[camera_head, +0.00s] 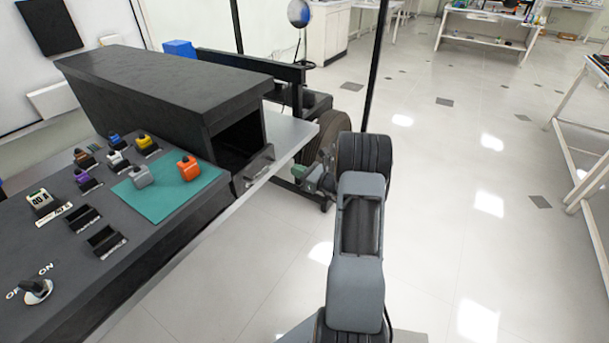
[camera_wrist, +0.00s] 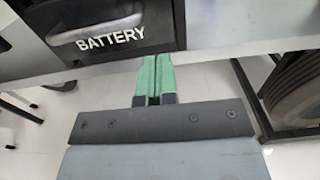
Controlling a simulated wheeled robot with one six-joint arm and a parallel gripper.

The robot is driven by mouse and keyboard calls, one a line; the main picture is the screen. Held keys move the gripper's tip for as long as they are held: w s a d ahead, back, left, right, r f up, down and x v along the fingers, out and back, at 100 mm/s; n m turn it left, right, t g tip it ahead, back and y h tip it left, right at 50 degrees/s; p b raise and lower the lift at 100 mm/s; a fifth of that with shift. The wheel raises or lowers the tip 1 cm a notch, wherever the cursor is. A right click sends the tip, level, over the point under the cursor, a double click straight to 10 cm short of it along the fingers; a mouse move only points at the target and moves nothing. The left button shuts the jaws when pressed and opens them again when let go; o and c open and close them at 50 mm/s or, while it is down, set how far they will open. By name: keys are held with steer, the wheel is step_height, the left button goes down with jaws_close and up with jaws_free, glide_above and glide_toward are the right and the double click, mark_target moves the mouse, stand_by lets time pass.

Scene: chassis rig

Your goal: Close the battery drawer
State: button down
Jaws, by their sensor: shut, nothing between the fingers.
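The black battery drawer (camera_head: 256,170) is at the front end of the long black housing (camera_head: 165,85). Its front panel stands out from the dark opening, so the drawer is open. In the wrist view the drawer front (camera_wrist: 110,62) shows at the upper left, with a handle and the white word BATTERY. My gripper (camera_head: 309,178) is to the right of the drawer in the head view, apart from it. In the wrist view its green fingers (camera_wrist: 154,78) are together and empty, pointing towards the area below the drawer front's right part. Whether they touch anything is hard to tell.
A light grey shelf (camera_head: 290,138) runs beside the housing and under the drawer. A dark wheel (camera_head: 333,125) and frame stand behind my gripper. A sloped panel with coloured knobs and a green mat (camera_head: 160,205) is at the left.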

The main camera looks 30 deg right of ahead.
mark_target(267, 157)
steer(key=b+x, duration=0.1)
steer(key=x, duration=0.7)
steer(key=shift+w+a, duration=0.15)
steer(key=shift+w, duration=0.05)
steer(key=b+x, duration=0.1)
steer(key=x, duration=0.3)
steer(key=shift+w+a+f, duration=0.1)
steer(key=shift+w+a+r, duration=0.15)
steer(key=shift+w+r, duration=0.1)
steer(key=shift+r, duration=0.15)
